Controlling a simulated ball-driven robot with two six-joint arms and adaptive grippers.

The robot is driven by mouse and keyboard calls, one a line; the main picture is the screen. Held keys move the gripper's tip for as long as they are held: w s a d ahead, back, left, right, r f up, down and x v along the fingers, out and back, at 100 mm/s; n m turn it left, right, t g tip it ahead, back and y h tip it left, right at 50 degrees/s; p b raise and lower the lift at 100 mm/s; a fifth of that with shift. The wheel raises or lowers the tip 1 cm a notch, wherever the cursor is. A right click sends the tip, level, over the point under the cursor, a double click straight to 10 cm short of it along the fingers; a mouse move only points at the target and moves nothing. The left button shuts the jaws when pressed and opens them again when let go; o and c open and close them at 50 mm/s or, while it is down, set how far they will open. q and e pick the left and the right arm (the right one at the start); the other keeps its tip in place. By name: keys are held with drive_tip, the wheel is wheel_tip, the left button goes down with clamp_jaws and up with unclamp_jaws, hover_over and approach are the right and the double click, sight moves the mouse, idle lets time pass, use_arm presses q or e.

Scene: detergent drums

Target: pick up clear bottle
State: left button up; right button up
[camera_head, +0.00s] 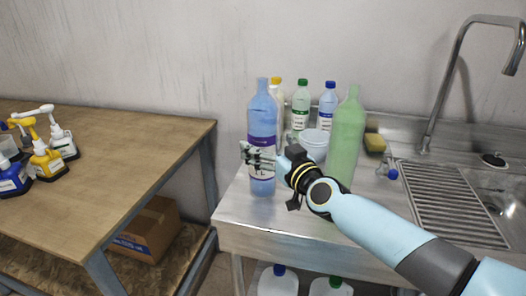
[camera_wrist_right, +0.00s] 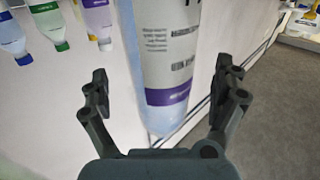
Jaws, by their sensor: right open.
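A tall translucent blue bottle (camera_head: 262,115) with a white label and purple bands stands upright near the left front of the metal counter. Gaps show between each finger and the bottle in the wrist view. My left gripper is not in view.
A tall green bottle (camera_head: 346,136) stands right of my wrist. Behind are a white tub (camera_head: 314,145) and smaller capped bottles (camera_head: 301,104). A clear blue-capped bottle (camera_head: 384,168) lies near the sink (camera_head: 505,190). A wooden table (camera_head: 120,145) with pump bottles stands left.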

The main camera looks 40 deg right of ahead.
drive_tip(key=w, duration=0.3)
drive_tip(key=shift+d+f+b, duration=0.1)
drive_tip(key=shift+b, duration=0.2)
drive_tip(key=shift+s, duration=0.15)
drive_tip(key=c, duration=1.2)
